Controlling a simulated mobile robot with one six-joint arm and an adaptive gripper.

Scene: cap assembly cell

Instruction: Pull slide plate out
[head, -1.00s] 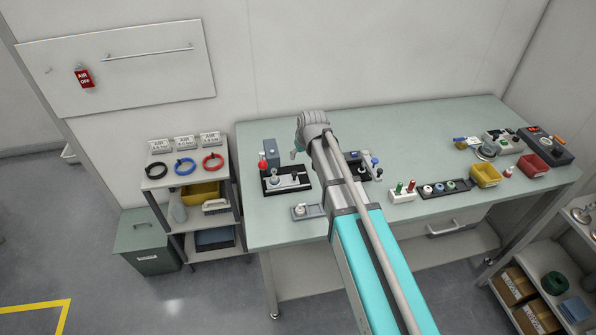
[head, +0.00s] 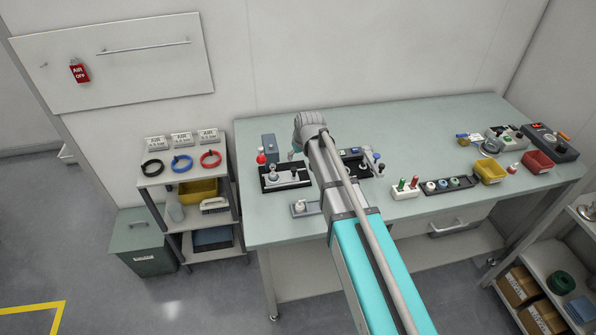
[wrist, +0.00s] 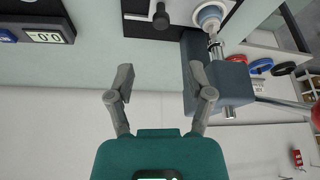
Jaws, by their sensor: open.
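A black fixture (head: 265,187) stands at the left of the bench, with a light plate (head: 284,181) and small knobs on it. I take this plate for the slide plate, but cannot be sure. In the wrist view, part of the black fixture shows at the top edge, with a dark knob (wrist: 161,18) and a white round part (wrist: 210,14). My gripper (wrist: 162,88) is open and empty, its fingers wide apart below the dark knob and clear of it. In the head view my arm mostly hides the gripper.
A blue-grey block (wrist: 232,82) stands close to the right finger, with a red ball (wrist: 302,116) beyond it. A display unit (wrist: 45,25) is at the upper left. A small plate with a white knob (head: 300,206) lies near the bench front.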

